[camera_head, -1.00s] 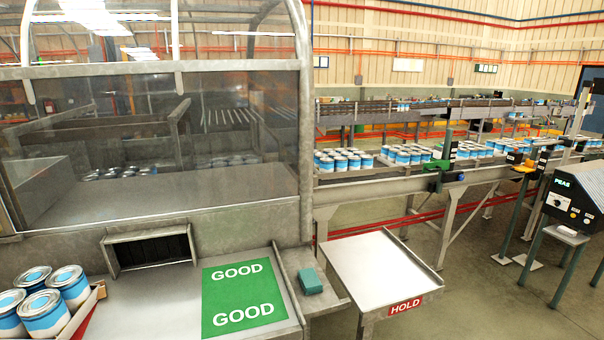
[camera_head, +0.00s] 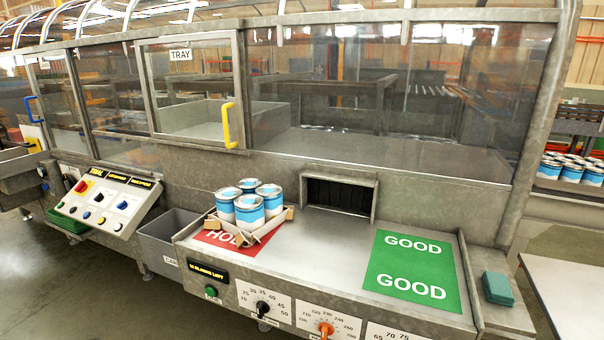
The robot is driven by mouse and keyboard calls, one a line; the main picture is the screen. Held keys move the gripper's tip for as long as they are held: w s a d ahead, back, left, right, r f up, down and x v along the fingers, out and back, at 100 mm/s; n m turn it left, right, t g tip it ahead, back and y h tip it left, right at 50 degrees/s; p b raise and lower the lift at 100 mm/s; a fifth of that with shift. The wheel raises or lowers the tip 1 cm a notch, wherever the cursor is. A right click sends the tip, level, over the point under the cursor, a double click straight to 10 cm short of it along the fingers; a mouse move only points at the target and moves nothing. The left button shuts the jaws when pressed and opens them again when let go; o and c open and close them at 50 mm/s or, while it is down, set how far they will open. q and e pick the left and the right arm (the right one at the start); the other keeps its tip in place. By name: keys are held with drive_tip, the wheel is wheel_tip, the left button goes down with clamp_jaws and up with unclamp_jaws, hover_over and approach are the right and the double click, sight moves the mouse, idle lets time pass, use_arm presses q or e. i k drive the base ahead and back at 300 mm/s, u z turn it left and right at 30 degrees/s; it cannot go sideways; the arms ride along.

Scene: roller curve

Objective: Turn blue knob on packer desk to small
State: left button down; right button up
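No knob marked "small" can be read in this view. A sloped control panel (camera_head: 140,196) at the left carries a red button (camera_head: 81,186) and several small knobs or buttons, some dark or blue; their labels are too small to read. The front of the grey desk (camera_head: 330,247) has a black knob (camera_head: 263,308) and an orange knob (camera_head: 326,329) on number dials. A third dial plate (camera_head: 388,331) is cut off at the bottom edge, and its knob is hidden. Neither of my grippers is in view.
A tray of blue and white cans (camera_head: 250,203) stands on a red HOLD mat (camera_head: 214,240). A green GOOD mat (camera_head: 412,270) and a teal block (camera_head: 497,288) lie to the right. A grey bin (camera_head: 165,243) stands beside the control panel. A windowed machine housing (camera_head: 330,160) stands behind.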

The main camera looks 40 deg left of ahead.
sight(123, 205)
drive_tip(key=u, duration=2.5)
